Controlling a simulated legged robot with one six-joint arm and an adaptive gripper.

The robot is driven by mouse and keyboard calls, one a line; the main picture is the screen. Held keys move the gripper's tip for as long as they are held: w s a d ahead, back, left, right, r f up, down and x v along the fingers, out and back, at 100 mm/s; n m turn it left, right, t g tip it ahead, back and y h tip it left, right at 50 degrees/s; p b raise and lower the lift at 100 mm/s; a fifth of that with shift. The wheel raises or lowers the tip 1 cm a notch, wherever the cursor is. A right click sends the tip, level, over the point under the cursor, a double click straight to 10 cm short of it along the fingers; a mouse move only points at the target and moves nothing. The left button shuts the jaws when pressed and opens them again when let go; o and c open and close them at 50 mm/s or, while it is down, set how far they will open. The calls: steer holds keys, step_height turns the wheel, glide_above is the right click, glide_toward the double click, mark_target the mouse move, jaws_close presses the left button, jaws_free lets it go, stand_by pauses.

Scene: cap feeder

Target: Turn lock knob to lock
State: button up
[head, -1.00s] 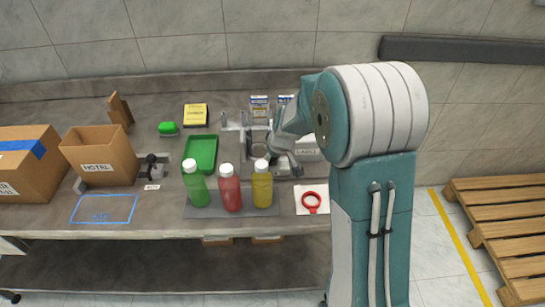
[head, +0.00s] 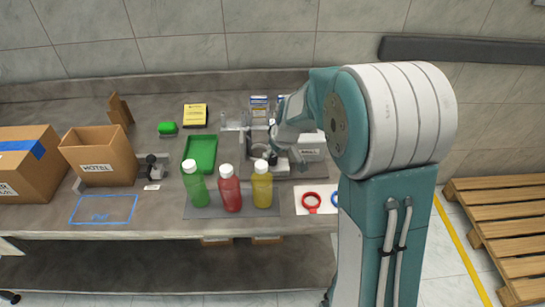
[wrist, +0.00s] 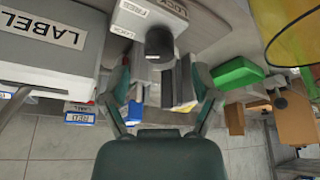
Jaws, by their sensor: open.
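The lock knob (wrist: 160,42) is a short dark cylinder on a light grey block in the wrist view. The block (wrist: 130,18) carries small white plates reading LOCK and FREE. My gripper (wrist: 160,80) is open, one finger on each side below the knob in the picture, with the knob's end near the gap between the tips. I cannot tell whether either finger touches it. In the head view my gripper (head: 282,158) is low over the fixture at the back right of the bench, and my arm hides part of it.
A grey box marked LABEL (wrist: 45,35) stands left in the wrist view. Green, red and yellow bottles (head: 231,190) stand in front of the fixture, left of my gripper. A green tray (head: 199,152) lies behind them. A red ring (head: 311,200) lies on a white card at right.

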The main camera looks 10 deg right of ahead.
steer(key=v, duration=0.8)
steer(key=shift+r, duration=0.15)
steer(key=s+r+m, duration=0.2)
steer(key=s+r, duration=0.2)
steer(key=s, duration=0.9)
steer(key=s+a+r+m+t+h, duration=0.1)
steer(key=s+r, duration=0.3)
steer(key=s, duration=0.9)
steer(key=shift+a+m, duration=0.25)
steer(key=shift+m, duration=0.55)
